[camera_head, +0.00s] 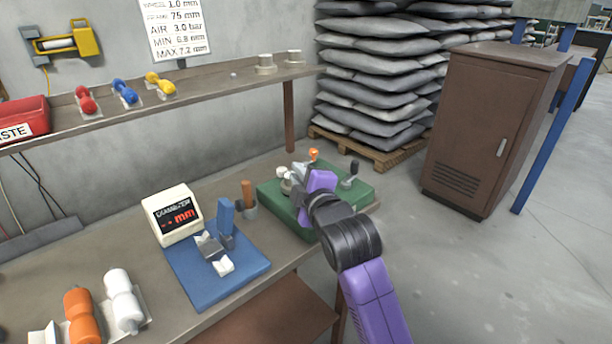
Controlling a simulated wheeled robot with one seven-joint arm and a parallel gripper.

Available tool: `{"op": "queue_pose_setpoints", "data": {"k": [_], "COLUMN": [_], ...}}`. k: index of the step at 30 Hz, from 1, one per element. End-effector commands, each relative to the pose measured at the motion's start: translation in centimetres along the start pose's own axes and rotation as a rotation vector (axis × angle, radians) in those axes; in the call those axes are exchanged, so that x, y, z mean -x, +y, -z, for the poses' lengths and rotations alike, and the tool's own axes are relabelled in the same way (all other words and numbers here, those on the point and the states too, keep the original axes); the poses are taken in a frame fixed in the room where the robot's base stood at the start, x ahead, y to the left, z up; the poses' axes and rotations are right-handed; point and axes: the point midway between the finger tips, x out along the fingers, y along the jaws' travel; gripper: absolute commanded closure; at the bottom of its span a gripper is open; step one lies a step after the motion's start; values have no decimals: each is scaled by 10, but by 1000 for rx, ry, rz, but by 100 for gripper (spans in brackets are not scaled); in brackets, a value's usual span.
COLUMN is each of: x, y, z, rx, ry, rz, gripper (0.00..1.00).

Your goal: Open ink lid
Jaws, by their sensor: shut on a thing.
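A green base (266,200) sits at the right end of the workbench and carries several small fittings. My gripper (290,173) is over its back left part, with the purple wrist behind it. It is shut on a small pale knobbed part (282,172), which looks like the ink lid. The fingertips and the exact contact are small and partly hidden by my wrist. I cannot tell whether the lid is raised. A fitting with an orange top (314,154) and a black-knobbed lever (354,168) stand on the same base.
A blue plate (190,283) with a measuring fixture and a white display (172,214) stand left of the green base. A cup (247,208) stands between. A shelf (215,92) runs above.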

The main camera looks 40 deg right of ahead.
Motion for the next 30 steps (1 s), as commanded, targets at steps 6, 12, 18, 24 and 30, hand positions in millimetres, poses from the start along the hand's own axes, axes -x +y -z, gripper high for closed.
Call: {"op": "queue_pose_setpoints", "data": {"k": [6, 12, 18, 24, 30], "x": [6, 9, 12, 13, 13], "y": [-6, -11, -14, -16, -16], "z": [12, 20, 26, 29, 30], "rx": [179, 309, 395, 438, 450], "ry": [-3, -3, -3, -3, -3], "rz": [-75, -129, -165, -184, -190], "gripper": [100, 100, 100, 100, 100]}}
